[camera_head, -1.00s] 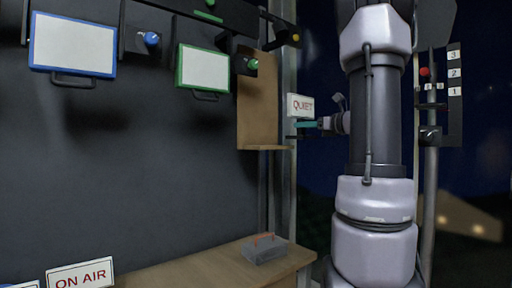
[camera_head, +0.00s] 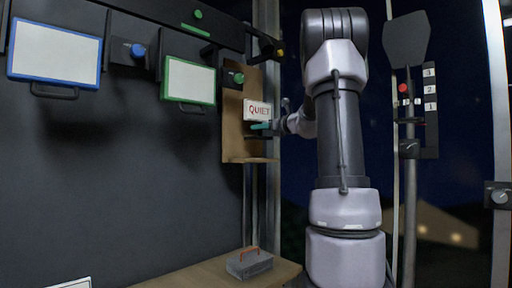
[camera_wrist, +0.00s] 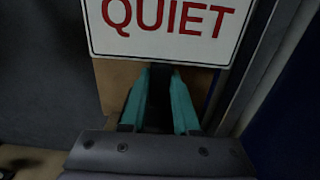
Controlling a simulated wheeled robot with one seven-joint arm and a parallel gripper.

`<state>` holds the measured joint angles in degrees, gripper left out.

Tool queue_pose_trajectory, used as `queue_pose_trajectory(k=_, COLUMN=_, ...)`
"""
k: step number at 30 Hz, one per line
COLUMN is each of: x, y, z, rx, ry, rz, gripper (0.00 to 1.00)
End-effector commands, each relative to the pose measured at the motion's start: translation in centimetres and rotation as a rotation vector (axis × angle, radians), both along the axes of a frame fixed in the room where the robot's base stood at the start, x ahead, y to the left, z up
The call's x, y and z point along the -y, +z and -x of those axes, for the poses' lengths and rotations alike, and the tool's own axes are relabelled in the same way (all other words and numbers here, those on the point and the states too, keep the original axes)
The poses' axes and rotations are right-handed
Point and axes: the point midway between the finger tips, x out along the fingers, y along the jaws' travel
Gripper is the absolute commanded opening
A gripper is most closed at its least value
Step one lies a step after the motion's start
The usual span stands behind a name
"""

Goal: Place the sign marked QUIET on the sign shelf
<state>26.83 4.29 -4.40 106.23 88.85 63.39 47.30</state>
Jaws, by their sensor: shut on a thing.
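The white sign marked QUIET (camera_head: 257,110) has red letters and stands upright in front of the brown shelf's back board. In the wrist view the QUIET sign (camera_wrist: 170,40) fills the top, cut off at the edge. The sign shelf (camera_head: 232,135) is a brown back board with a ledge (camera_head: 249,160) at the bottom. The sign is above the ledge, apart from it.
A metal post (camera_head: 273,190) stands right beside the shelf. A green knob (camera_head: 236,77) is just above the sign. A green-framed panel (camera_head: 189,81) hangs to the left. A grey box with a handle (camera_head: 249,263) sits on the wooden counter below.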

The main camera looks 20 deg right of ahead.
Motion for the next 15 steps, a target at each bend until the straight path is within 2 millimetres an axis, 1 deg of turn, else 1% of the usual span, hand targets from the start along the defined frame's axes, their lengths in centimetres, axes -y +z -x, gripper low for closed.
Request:
queue_pose_trajectory(k=1, x=-0.5, y=0.0, z=-1.0, rx=0.0, ry=0.003, rz=0.0, gripper=0.0)
queue_pose_trajectory(k=3, x=-0.9, y=0.0, z=-2.2, rx=0.0, ry=0.002, rz=0.001, gripper=0.0)
queue_pose_trajectory(k=6, x=-0.7, y=-1.8, z=-1.9, rx=-0.002, ry=0.0, rz=-0.002, gripper=0.0)
queue_pose_trajectory(k=12, x=-0.7, y=-3.4, z=-1.8, rx=-0.002, ry=0.0, rz=-0.002, gripper=0.0)
queue_pose_trajectory(k=15, x=-0.7, y=-4.9, z=-1.8, rx=-0.002, ry=0.0, rz=-0.002, gripper=0.0)
